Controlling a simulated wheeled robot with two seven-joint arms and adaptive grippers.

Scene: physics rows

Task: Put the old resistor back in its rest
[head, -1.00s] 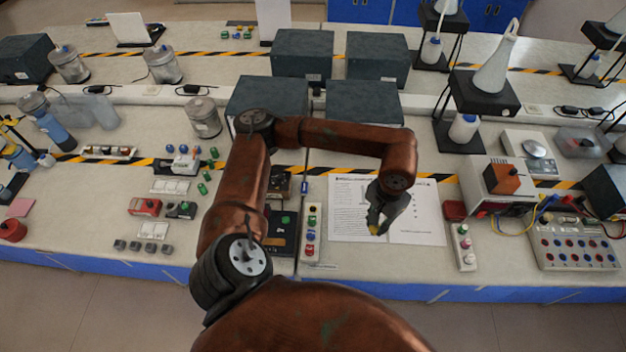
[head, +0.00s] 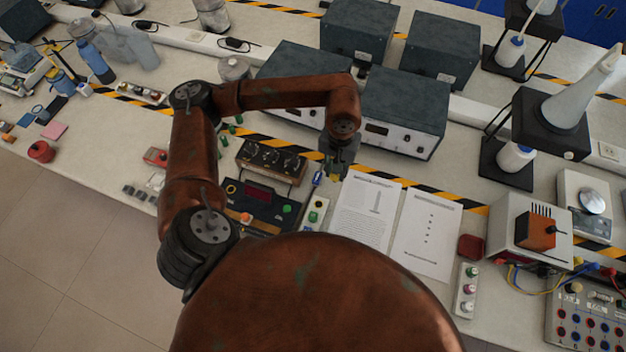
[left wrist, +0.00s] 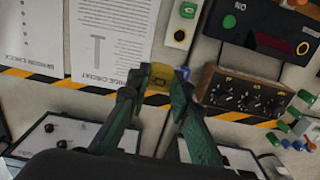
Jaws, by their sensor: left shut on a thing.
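My left gripper (head: 336,168) points down above the bench, just left of the printed sheets. In the left wrist view, my left gripper (left wrist: 156,88) is shut on a small yellow piece with dark marks (left wrist: 159,76), which I take for the old resistor. Only a small yellow bit of the resistor (head: 335,177) shows in the head view. A narrow pale strip with coloured caps (head: 315,212) lies below and left of the gripper. I cannot tell which thing is the resistor's rest. My right gripper is not in view.
A wooden box with dials (head: 271,160) and a black panel with a red display (head: 258,203) are left of the gripper. Grey instruments (head: 405,108) stand behind it. Two printed sheets (head: 366,216) lie flat to its right. An orange-topped device (head: 537,232) stands further right.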

